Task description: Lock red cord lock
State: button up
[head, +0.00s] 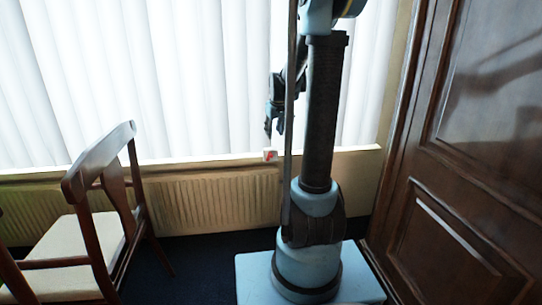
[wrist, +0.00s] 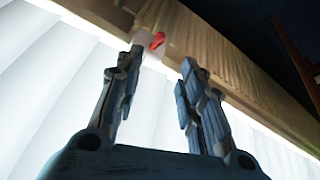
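The red cord lock (head: 271,155) is a small red piece on a white mount at the window sill, above the radiator. In the wrist view the red piece (wrist: 156,41) shows just beyond the left fingertip, with part of its pale mount (wrist: 134,30) beside it. My gripper (wrist: 161,62) is open, with a clear gap and nothing between its fingers. In the head view my gripper (head: 275,128) hangs pointing down, a little above the cord lock. I cannot tell whether a finger touches the mount.
White vertical blinds (head: 110,75) cover the window behind. A radiator (head: 215,200) runs below the sill. A wooden chair (head: 80,235) with a pale seat stands at left. A dark wooden door (head: 465,170) stands close at right. Dark floor is clear between chair and radiator.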

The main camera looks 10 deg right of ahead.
aim_at(271, 156)
jog(key=x, duration=1.5)
jog(key=shift+w+f, duration=0.1)
jog(key=shift+f, duration=0.15)
jog(key=shift+c, duration=0.5)
grip_shut()
